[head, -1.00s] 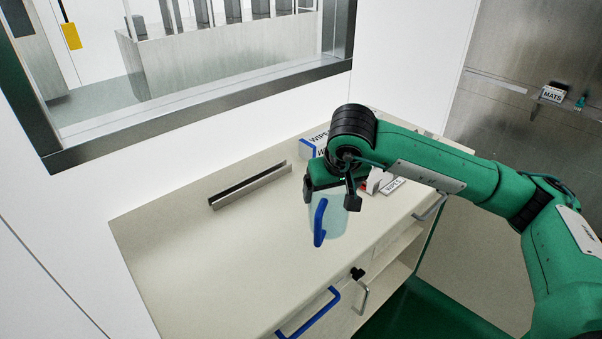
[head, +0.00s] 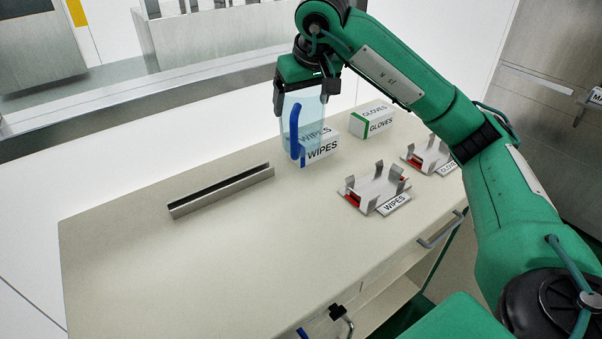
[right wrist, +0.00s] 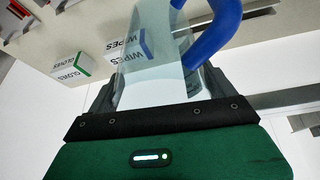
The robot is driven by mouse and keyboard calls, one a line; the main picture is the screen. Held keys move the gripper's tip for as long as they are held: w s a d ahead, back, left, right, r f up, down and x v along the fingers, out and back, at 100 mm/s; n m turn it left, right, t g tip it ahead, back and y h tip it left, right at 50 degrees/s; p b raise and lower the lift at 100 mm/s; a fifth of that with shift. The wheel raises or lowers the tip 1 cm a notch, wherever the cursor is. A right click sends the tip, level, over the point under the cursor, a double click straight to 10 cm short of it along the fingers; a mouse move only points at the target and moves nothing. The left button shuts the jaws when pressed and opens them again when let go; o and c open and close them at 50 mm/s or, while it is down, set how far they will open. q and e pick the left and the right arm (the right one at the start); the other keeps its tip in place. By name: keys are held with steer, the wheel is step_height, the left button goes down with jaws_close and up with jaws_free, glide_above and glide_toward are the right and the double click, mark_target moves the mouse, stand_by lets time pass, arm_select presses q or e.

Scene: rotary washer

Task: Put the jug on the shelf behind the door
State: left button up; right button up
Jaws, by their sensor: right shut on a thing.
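The jug (head: 312,118) is clear pale blue with a dark blue handle (head: 295,135). My right gripper (head: 306,95) is shut on its upper part and holds it roughly upright above the back of the counter. In the right wrist view the jug (right wrist: 150,50) sits between the fingers, its blue handle (right wrist: 215,30) to the right. A blue bar handle (head: 302,333) shows at the bottom edge of the head view, at the counter's front. The door it may belong to and the shelf behind it are hidden. My left gripper is out of view.
A wipes box (head: 322,151) stands behind the jug, with a gloves box (head: 372,121) to its right. Metal holders, one labelled wipes (head: 375,185), are at the right. A metal channel (head: 222,190) lies at the left. The counter (head: 200,260) is clear in front.

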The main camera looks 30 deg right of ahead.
arm_select(q)
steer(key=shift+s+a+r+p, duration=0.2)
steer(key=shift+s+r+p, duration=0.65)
steer(key=shift+p, duration=0.4)
arm_select(e)
step_height(320, 180, down, 17)
steer(key=shift+f, duration=0.2)
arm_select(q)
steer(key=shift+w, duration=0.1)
arm_select(e)
steer(key=shift+f, duration=0.2)
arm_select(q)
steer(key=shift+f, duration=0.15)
arm_select(e)
steer(key=o, duration=1.2)
steer(key=shift+r, duration=0.1)
